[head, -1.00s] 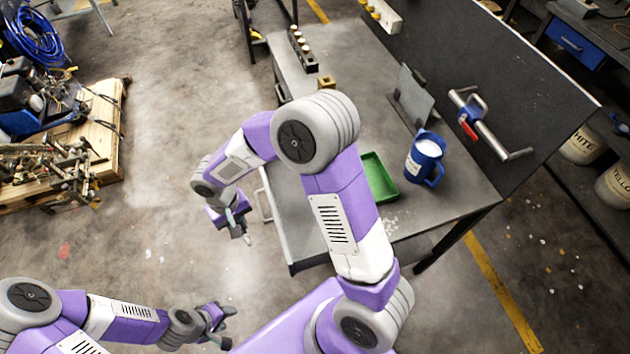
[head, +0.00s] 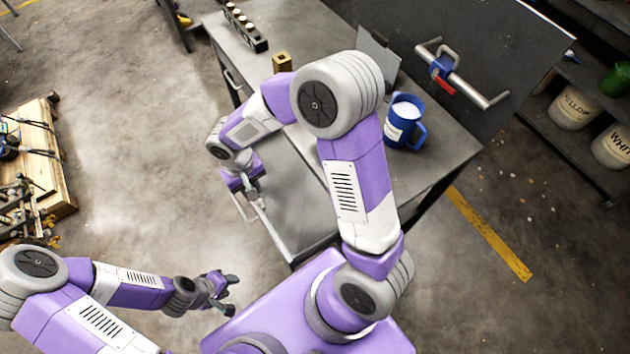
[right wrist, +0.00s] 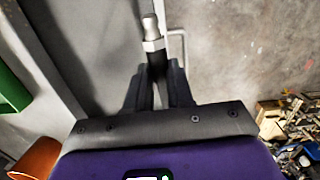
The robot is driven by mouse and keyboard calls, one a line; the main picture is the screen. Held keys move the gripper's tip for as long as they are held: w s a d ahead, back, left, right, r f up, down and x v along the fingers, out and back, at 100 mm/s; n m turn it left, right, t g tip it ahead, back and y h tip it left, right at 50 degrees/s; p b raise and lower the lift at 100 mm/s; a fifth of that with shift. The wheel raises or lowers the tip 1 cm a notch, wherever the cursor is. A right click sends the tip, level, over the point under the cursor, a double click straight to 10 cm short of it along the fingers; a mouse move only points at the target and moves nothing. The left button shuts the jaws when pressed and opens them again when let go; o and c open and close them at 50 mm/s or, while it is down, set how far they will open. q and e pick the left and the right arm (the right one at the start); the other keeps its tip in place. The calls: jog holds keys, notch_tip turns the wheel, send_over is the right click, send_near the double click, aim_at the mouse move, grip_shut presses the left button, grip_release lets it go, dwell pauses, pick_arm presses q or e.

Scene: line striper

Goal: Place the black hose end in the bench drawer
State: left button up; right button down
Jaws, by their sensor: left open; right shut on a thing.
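My right gripper (head: 254,194) is shut on the black hose end (right wrist: 152,38), which has a light metal fitting at its tip. The right wrist view shows the fitting pointing away from the jaws (right wrist: 158,82). The bench drawer (head: 292,205) is pulled out, with a grey floor and a bar handle on its front. The gripper is at the drawer's front edge in the head view. In the right wrist view the fitting overlaps the drawer (right wrist: 100,45) near its handle; the height above it is unclear. My left gripper (head: 230,295) is open and empty, left of the drawer.
On the bench (head: 450,150) stand a blue mug (head: 402,122), a brass block (head: 282,62) and a dark rack (head: 245,27). A green tray (right wrist: 10,92) shows in the right wrist view. A loaded pallet (head: 40,170) stands left; the floor between is clear.

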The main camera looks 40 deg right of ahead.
jog(key=b, duration=1)
send_near(300, 216)
jog(key=shift+m, duration=0.3)
notch_tip(300, 216, down, 6)
jog(key=b, duration=0.4)
jog(key=shift+s+f, duration=0.1)
jog(key=c, duration=1.4)
grip_release()
jog(key=shift+f, duration=0.15)
jog(key=o, duration=0.4)
